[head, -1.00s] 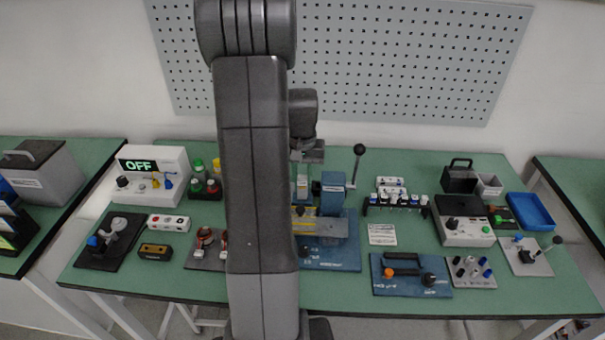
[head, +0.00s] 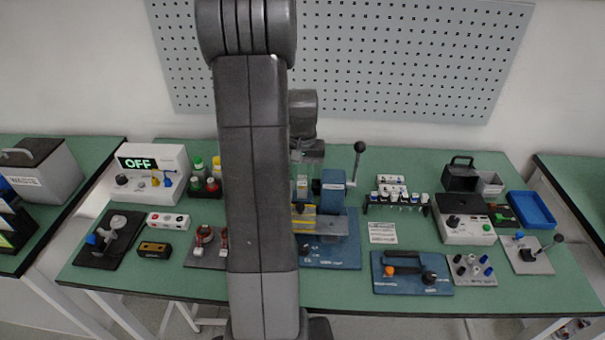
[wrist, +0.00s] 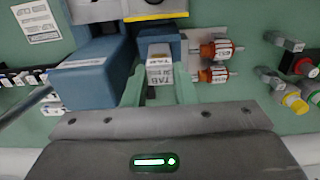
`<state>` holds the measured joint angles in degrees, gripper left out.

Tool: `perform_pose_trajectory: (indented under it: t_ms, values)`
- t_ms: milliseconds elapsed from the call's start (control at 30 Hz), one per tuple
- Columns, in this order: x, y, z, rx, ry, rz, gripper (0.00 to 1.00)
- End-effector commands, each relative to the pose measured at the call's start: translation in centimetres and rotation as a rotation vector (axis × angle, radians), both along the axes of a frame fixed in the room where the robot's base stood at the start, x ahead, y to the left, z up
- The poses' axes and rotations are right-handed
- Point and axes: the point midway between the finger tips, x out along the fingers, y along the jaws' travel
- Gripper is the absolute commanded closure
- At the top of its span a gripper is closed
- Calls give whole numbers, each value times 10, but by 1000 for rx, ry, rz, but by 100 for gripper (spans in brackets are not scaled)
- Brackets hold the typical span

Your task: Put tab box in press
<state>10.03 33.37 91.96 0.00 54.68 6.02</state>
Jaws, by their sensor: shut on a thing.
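The tab box (wrist: 159,69), a small pale box with a "TAB" label, sits between the two light green fingers of my gripper (wrist: 160,88) in the wrist view. The fingers are shut on it. The blue press (wrist: 96,68) is close beside it on the left in the wrist view. In the head view the press (head: 334,190) stands mid-table with a black-knobbed lever, and the tab box (head: 302,187) shows at its left side. My arm hides part of the press base there. I cannot tell whether the box touches the press.
Two orange-and-white rotors (wrist: 215,50) lie near the box in the wrist view. A row of small bottles (head: 395,200) stands right of the press, with a white label card (head: 382,233) before it. A blue tray (head: 531,210) is far right.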

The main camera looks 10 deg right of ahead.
Motion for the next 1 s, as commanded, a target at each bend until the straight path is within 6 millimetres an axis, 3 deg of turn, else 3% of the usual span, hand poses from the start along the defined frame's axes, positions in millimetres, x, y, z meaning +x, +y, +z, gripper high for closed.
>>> perform_pose_trajectory:
  t_ms: [600, 1000]
  values:
    - [0, 0, -17, 0, 0, 0, 100]
    - [0, 0, -18, 0, 0, 0, 100]
